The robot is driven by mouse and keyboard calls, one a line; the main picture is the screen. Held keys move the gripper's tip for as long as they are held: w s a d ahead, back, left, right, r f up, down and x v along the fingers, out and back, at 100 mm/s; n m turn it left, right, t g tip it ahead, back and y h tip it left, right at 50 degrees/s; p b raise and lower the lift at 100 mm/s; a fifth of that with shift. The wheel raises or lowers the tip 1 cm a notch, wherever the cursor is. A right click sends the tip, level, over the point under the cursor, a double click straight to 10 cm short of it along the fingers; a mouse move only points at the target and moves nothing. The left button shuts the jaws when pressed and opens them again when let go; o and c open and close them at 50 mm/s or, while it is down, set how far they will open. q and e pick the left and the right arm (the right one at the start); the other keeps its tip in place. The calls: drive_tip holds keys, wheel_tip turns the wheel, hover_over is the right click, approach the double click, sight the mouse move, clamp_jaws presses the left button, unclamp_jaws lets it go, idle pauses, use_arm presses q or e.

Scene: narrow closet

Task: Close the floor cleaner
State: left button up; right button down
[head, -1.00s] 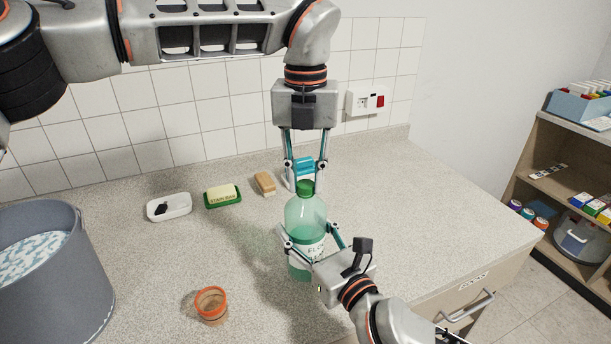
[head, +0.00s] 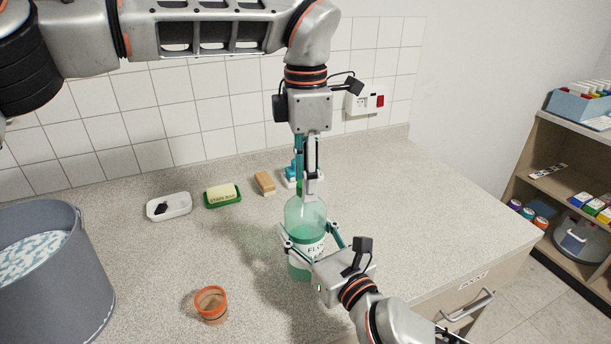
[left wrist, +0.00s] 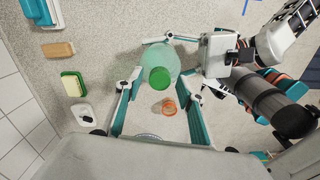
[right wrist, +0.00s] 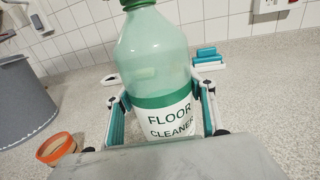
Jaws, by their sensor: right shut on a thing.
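The floor cleaner (head: 305,216) is a clear green bottle standing upright on the counter; its label shows in the right wrist view (right wrist: 165,118). A green cap (left wrist: 160,78) sits on its top; whether it is tight I cannot tell. My right gripper (head: 310,232) is shut on the bottle's body from the front, one finger on each side. My left gripper (head: 308,190) points straight down over the bottle's top. In the left wrist view its fingers are spread apart, with the cap between them. In the head view a finger partly hides the cap.
A grey bucket (head: 80,290) stands at the left. An orange-rimmed pot (head: 212,304) is at the front. Along the back are a white dish (head: 180,201), a soap bar (head: 221,191), a brown sponge (head: 265,182) and a teal-and-white item (right wrist: 208,58). The counter's right side is clear.

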idle(0.3)
use_arm(q)
drive_tip(key=shift+r, duration=2.25)
drive_tip(key=shift+c, duration=0.3)
drive_tip(key=n, duration=0.2)
drive_tip(key=r+n, duration=0.1)
drive_tip(key=n, duration=0.1)
drive_tip(key=shift+d, duration=0.1)
drive_tip(key=n, duration=0.4)
drive_tip(key=shift+r, duration=0.4)
drive_tip(key=n, duration=0.3)
drive_tip(key=shift+r+n, duration=0.4)
drive_tip(key=n, duration=0.2)
drive_tip(key=r+n, duration=0.1)
drive_tip(key=shift+n, duration=0.4)
drive_tip(key=shift+f, duration=0.15)
